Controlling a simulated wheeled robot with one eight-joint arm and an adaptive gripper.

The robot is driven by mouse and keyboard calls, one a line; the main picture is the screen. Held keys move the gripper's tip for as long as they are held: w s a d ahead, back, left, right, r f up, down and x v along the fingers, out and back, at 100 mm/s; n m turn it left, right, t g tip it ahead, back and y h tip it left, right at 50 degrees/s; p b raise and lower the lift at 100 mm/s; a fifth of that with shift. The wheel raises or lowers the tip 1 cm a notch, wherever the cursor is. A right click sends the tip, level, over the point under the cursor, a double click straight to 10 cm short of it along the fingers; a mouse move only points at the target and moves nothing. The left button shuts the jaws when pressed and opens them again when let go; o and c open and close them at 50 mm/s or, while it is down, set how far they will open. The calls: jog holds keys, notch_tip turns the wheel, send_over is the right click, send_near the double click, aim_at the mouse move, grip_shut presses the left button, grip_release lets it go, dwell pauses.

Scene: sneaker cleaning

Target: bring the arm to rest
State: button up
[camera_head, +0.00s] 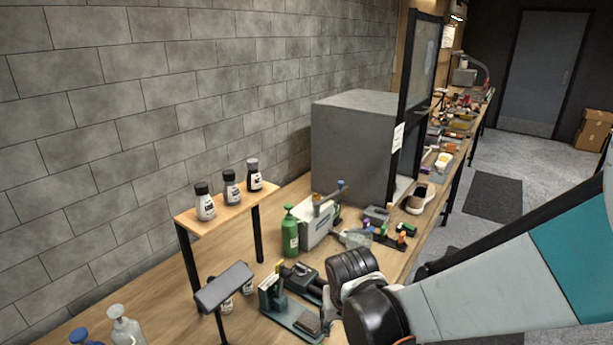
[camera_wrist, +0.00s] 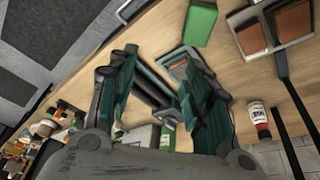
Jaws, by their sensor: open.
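In the head view my arm (camera_head: 470,285) reaches in from the right edge, over the front of the wooden workbench (camera_head: 400,255), and its dark wrist joints hang above the bench. My gripper (camera_wrist: 160,85) shows in the wrist view with its two dark-teal fingers spread apart. Nothing is between the fingers, and the bench top and items show beyond them. In the head view the fingers are mostly hidden behind my wrist.
A green bottle (camera_head: 290,233), a small shelf (camera_head: 228,209) with three bottles and a grey pad on a stand (camera_head: 223,286) are left of my wrist. Floor at right is open.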

jog(key=s+d+r+t+b, duration=0.2)
jog(key=s+d+r+t, duration=0.1)
jog(key=s+d+r, duration=0.6)
jog(key=shift+s+d+r+y+b, duration=0.15)
jog(key=shift+s+r+y+b, duration=0.15)
jog(key=shift+s+r, duration=1.6)
jog(key=shift+o, duration=0.4)
